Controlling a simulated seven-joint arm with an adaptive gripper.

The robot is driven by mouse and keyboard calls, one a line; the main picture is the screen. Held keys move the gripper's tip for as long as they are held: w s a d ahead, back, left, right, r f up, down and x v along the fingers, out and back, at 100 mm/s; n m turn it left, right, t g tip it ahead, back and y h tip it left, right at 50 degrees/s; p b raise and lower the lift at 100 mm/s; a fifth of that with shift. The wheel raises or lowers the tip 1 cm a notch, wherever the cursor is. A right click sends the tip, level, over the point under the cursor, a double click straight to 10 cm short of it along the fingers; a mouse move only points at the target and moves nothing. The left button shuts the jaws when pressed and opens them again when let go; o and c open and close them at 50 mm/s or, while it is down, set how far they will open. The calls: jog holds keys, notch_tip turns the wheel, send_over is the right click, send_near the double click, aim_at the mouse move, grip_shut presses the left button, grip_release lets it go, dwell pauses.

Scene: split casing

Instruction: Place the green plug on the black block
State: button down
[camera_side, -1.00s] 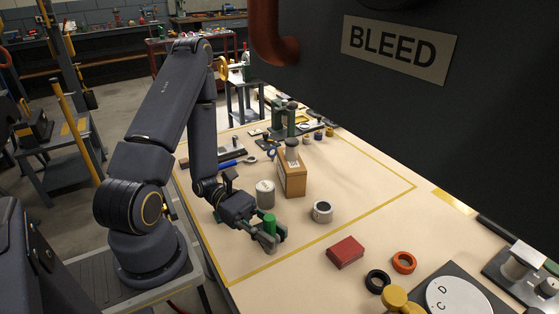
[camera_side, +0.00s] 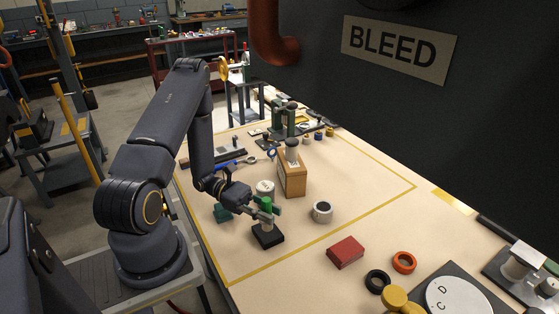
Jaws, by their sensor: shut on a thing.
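The green plug (camera_side: 265,204) is upright between the fingers of my gripper (camera_side: 267,211), which is shut on it. The black block (camera_side: 268,238) lies flat on the table directly below the gripper. A short pale piece (camera_side: 268,227) shows between the fingers and the block. I cannot tell whether it belongs to the plug or to the block, nor whether the plug touches the block. The fingers hide part of the plug.
A dark green piece (camera_side: 222,213) lies to the left. A white ring-like part (camera_side: 322,212) and a red box (camera_side: 345,252) lie to the right.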

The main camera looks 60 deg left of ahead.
jog(key=shift+w+f, duration=0.6)
jog(key=shift+f, duration=0.1)
jog(key=shift+w+a+f, duration=0.1)
jog(key=shift+w+f, duration=0.05)
jog(key=shift+f, duration=0.75)
jog(key=shift+w+f, duration=0.1)
jog(key=shift+f, duration=0.8)
jog(key=shift+f, duration=0.15)
jog(key=c, duration=1)
grip_release()
jog(key=shift+o, duration=0.2)
